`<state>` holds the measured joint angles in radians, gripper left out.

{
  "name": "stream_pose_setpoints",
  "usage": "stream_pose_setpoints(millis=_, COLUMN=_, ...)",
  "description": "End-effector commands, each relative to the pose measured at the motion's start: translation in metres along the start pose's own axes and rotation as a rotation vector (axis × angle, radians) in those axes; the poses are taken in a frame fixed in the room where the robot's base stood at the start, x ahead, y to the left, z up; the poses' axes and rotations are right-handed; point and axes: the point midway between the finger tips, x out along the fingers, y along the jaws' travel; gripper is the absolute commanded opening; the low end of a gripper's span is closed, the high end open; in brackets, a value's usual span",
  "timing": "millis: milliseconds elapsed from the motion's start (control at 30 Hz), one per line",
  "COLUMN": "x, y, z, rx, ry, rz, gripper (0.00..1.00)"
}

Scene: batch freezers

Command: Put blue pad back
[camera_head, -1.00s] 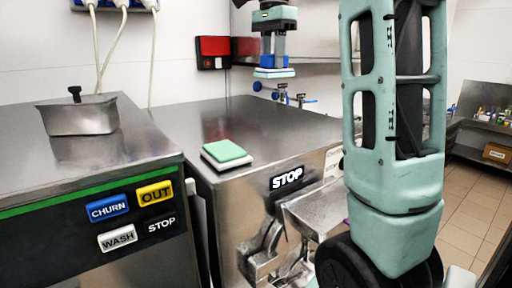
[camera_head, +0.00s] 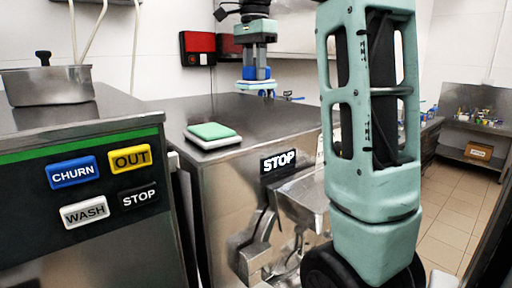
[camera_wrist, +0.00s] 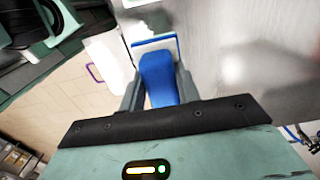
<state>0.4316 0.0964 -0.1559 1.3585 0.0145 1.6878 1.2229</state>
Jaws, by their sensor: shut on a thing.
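My gripper (camera_head: 257,72) hangs above the far right part of the steel freezer top in the head view. It is shut on the blue pad (camera_head: 257,87), which has a blue upper part and a thin pale plate with a blue edge below. In the wrist view the blue pad (camera_wrist: 158,78) sits between the two grey fingers, its blue handle toward me and its flat plate beyond. In the head view the pad is raised; its exact height over the surface is hard to tell. A green pad (camera_head: 211,131) on a white base lies near the front edge of the freezer top.
The steel freezer top (camera_head: 190,108) is bare around the green pad. A steel pan (camera_head: 47,86) stands on the left machine, which has CHURN, OUT, WASH and STOP buttons. A red box (camera_head: 196,48) is on the wall. My arm blocks the middle right.

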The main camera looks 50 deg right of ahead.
Motion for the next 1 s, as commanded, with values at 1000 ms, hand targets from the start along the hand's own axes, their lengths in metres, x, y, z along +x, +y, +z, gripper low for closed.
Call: stream_pose_setpoints(millis=1000, x=0.114, y=0.0, z=0.0, rx=0.0, ry=0.0, rz=0.0, gripper=0.11)
